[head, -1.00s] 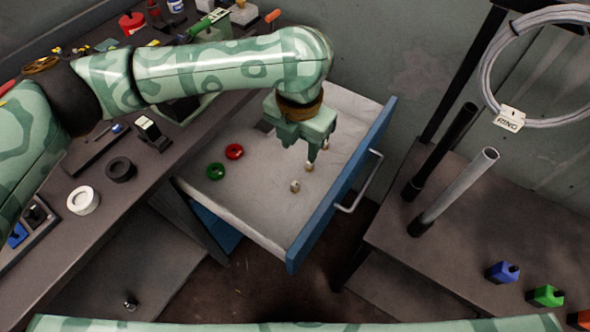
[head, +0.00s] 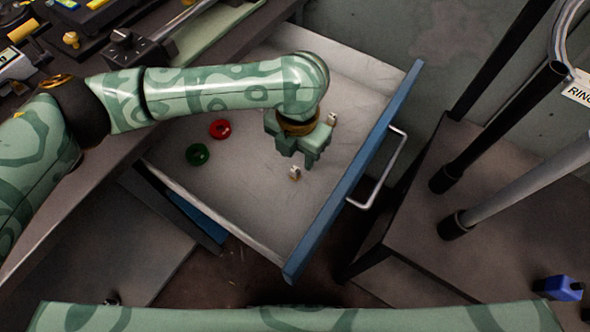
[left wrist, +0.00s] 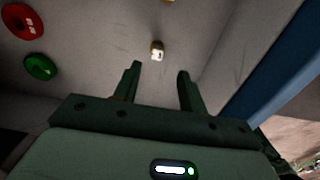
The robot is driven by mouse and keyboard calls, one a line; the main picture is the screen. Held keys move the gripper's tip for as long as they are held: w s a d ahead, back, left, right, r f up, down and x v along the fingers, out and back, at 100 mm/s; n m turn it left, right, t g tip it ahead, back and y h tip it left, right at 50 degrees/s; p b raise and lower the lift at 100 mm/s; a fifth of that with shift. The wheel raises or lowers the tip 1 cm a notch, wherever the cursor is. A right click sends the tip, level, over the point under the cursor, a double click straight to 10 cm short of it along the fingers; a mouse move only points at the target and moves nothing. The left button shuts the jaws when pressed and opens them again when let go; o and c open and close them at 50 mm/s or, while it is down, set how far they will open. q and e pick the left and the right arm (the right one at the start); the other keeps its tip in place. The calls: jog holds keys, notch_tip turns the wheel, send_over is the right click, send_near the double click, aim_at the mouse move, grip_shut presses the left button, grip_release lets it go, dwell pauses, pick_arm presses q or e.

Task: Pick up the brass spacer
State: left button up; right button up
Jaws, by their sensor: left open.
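Small pale brass-coloured pieces lie on the floor of the open drawer (head: 240,190); I cannot tell which is the brass spacer. One piece (head: 295,173) is just in front of my left gripper (head: 299,160) in the head view, and another (head: 332,119) is behind it. My left gripper is open and empty, pointing down over the drawer. In the left wrist view, one piece (left wrist: 157,50) with a white mark shows just beyond the gap between the open fingers (left wrist: 160,70). Part of a second piece shows at the top edge. My right gripper is not in view.
A shelf with posts is further right.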

aim_at(295, 168)
pick_arm(q)
jog(key=shift+f, duration=0.65)
jog(key=f+b, duration=0.4)
jog(key=f, duration=0.1)
jog(key=shift+w+a, duration=0.2)
jog(key=shift+f, duration=0.15)
jog(key=shift+r, duration=0.25)
grip_shut()
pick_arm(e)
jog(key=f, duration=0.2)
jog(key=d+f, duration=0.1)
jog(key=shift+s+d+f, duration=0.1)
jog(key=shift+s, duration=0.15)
